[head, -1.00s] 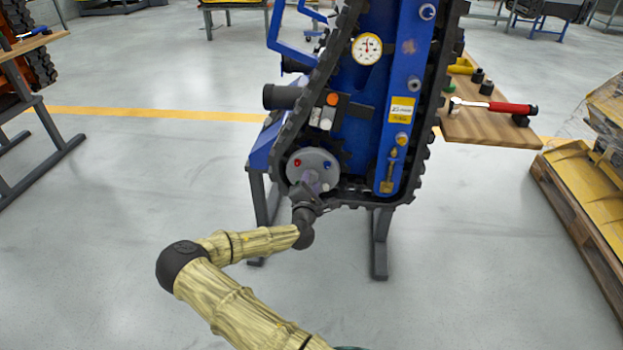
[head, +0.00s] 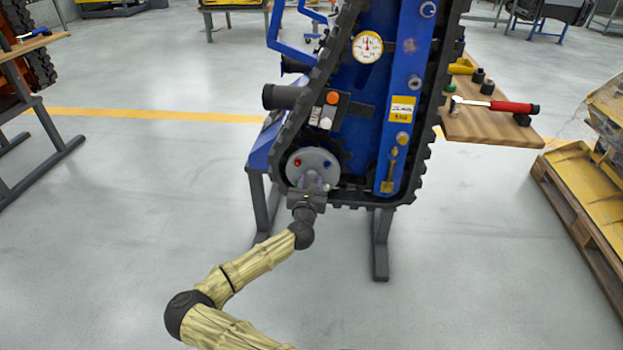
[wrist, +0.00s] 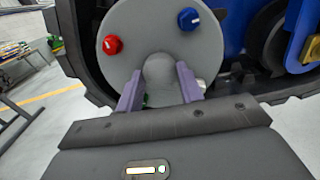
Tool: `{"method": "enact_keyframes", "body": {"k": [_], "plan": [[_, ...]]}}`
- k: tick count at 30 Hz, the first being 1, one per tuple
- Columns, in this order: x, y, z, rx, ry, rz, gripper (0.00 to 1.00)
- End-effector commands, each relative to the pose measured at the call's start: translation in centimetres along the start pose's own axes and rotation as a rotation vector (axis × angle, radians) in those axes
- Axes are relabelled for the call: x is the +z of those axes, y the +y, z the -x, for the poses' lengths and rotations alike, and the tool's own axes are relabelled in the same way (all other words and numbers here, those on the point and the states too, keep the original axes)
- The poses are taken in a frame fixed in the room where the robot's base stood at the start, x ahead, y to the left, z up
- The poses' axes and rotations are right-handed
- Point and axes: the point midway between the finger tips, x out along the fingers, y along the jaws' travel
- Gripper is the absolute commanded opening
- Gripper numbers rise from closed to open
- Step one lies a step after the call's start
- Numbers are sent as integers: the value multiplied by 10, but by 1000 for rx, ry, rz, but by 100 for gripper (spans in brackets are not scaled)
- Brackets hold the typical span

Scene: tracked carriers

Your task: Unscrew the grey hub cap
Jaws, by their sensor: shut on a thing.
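The grey hub cap (wrist: 158,72) is a small rounded grey knob at the lower part of a round grey disc (wrist: 145,28) in the wrist view. My gripper (wrist: 160,88) has one purple-grey finger on each side of the cap and is shut on it. In the head view my gripper (head: 312,186) reaches up to the lower part of the disc (head: 318,160), at the bottom of the upright blue tracked carrier (head: 372,110). The cap is mostly hidden there behind my gripper.
A red knob (wrist: 112,44) and a blue knob (wrist: 189,18) sit on the disc above the fingers. The black track (head: 312,92) runs close around the disc. A wooden bench (head: 480,125) with a red-handled tool (head: 500,106) stands right. The floor in front is clear.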

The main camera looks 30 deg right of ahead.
Motion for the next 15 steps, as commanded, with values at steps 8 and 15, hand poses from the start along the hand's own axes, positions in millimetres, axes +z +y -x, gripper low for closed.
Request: {"method": "enact_keyframes", "body": {"k": [8, 15], "plan": [[1, 0, 0, -1, -1, -2, 55], [0, 0, 0, 0, 0, -3, 58]]}}
